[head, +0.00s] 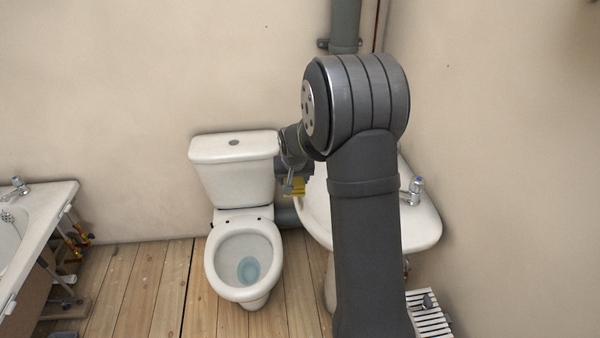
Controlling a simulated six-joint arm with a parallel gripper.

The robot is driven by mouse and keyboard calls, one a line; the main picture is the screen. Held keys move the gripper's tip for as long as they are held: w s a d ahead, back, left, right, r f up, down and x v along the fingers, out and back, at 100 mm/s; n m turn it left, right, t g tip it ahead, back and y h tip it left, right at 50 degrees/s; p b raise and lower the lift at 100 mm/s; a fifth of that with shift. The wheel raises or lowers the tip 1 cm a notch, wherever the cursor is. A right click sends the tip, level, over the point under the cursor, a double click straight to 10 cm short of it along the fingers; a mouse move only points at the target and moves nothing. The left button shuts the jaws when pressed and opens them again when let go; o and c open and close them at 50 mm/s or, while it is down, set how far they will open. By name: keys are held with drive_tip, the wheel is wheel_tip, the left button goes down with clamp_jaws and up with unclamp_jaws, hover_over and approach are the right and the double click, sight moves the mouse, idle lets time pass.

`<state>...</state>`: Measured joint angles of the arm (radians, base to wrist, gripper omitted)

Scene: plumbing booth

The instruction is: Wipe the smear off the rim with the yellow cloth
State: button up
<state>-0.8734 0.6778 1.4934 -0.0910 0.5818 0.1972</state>
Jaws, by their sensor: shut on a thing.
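My gripper (290,184) is shut on the yellow cloth (296,188), of which only a small part shows. It holds the cloth near the left edge of the white washbasin (424,226). I cannot tell whether the cloth touches the basin. My arm hides the basin's middle and much of its rim. The white toilet (246,296) stands to the left and below, with its bowl rim (216,272) open to view and water in the bowl. I cannot make out a smear on either rim.
The toilet cistern (235,175) stands just left of my gripper. A tap (413,190) rises on the basin's right. A bath (50,205) with exposed pipes is at the far left. A white slatted rack (428,318) lies at lower right. Bare floorboards (140,285) lie between bath and toilet.

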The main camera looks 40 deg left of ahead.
sight(296, 200)
drive_tip(key=f, duration=0.7)
drive_tip(key=shift+w+d+f, duration=0.2)
drive_tip(key=shift+w, duration=0.05)
drive_tip(key=shift+w+d, duration=1.1)
drive_tip(key=shift+d, duration=0.05)
drive_tip(key=a, duration=0.4)
drive_tip(key=shift+s+a, duration=0.1)
drive_tip(key=shift+s, duration=0.1)
drive_tip(key=shift+w+d, duration=1.25)
drive_tip(key=shift+d, duration=0.1)
drive_tip(key=shift+s+a+r, duration=0.5)
drive_tip(key=shift+r, duration=0.85)
drive_tip(key=shift+s+a+r, duration=0.5)
drive_tip(key=shift+r, duration=0.8)
drive_tip(key=shift+s+a+r, duration=0.5)
drive_tip(key=shift+r, duration=0.85)
